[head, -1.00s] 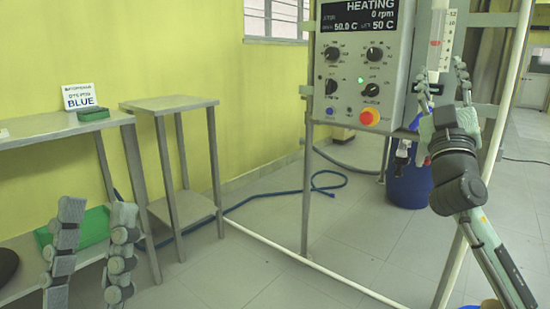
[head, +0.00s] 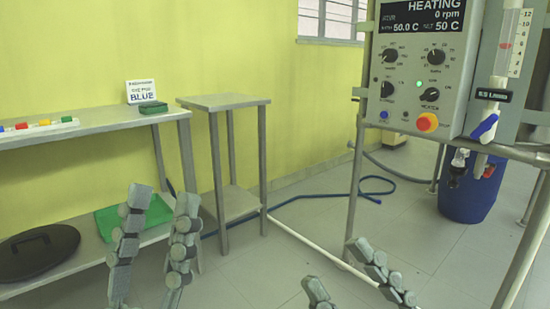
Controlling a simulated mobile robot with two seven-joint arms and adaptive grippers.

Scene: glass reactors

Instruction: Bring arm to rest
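My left gripper (head: 162,199) is at the lower left of the head view, fingers up and apart, with nothing between them. My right gripper (head: 336,265) is at the bottom, right of centre. Its two fingers are spread and empty, and the rest of that arm is below the frame. It is clear of the control box (head: 419,70), which reads HEATING, 0 rpm and 50 C. The valve with a blue handle (head: 484,127) below the graduated tube (head: 506,50) is untouched.
A bench (head: 90,128) at left bears a rack of coloured pieces (head: 38,127) and a BLUE sign (head: 142,92). A green tray (head: 130,222) and dark lid (head: 40,252) lie on its lower shelf. A small stand (head: 224,102), frame post (head: 356,175) and blue barrel (head: 472,190) stand around open floor.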

